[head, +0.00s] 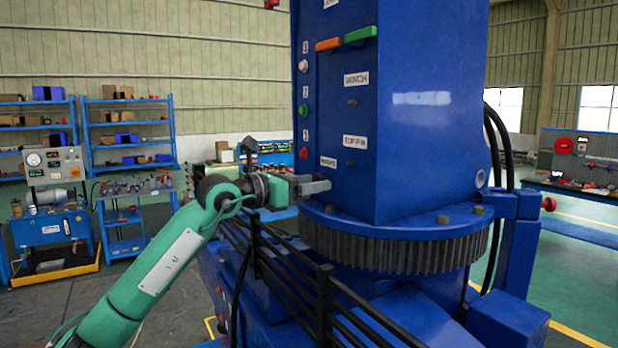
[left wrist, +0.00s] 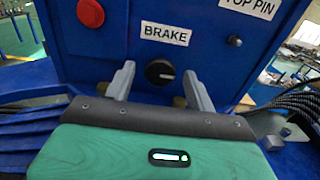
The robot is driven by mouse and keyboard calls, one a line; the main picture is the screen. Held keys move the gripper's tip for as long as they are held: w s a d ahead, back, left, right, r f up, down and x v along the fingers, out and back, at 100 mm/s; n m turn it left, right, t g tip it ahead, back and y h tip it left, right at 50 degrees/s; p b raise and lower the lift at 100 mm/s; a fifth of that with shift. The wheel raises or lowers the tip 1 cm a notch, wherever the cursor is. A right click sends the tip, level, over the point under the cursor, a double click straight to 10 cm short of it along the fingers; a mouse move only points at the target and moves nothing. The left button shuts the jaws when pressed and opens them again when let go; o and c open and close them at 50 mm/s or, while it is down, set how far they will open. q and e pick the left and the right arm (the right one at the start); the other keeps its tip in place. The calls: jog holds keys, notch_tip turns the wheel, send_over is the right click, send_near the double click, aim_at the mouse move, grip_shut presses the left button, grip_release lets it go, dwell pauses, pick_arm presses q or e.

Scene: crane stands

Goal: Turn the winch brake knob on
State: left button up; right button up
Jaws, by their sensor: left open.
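The brake knob (left wrist: 160,72) is a small round black knob with a pale mark, on the blue crane panel just below the white BRAKE label (left wrist: 165,34). My left gripper (left wrist: 159,72) is open, with one grey finger on each side of the knob in the left wrist view. Whether the fingers touch the knob or the panel cannot be told. In the head view my left gripper (head: 314,186) is at the lower left of the blue crane column (head: 425,110) and hides the knob. My right gripper is in neither view.
A red button (left wrist: 90,13) sits up and left of the knob, and a TOP PIN label (left wrist: 249,7) with a small dark knob (left wrist: 235,41) to the right. A toothed ring (head: 395,247) and black railing (head: 290,275) lie below my left gripper.

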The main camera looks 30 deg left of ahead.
pick_arm(q)
jog(key=shift+c, duration=0.2)
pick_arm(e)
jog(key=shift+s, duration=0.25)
pick_arm(q)
jog(key=c, duration=0.7)
jog(key=shift+c, duration=1)
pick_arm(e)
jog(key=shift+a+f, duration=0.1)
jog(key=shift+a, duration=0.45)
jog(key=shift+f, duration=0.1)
pick_arm(q)
jog(key=m+b, duration=0.9)
jog(key=m, duration=0.9)
jog(key=shift+b, duration=0.35)
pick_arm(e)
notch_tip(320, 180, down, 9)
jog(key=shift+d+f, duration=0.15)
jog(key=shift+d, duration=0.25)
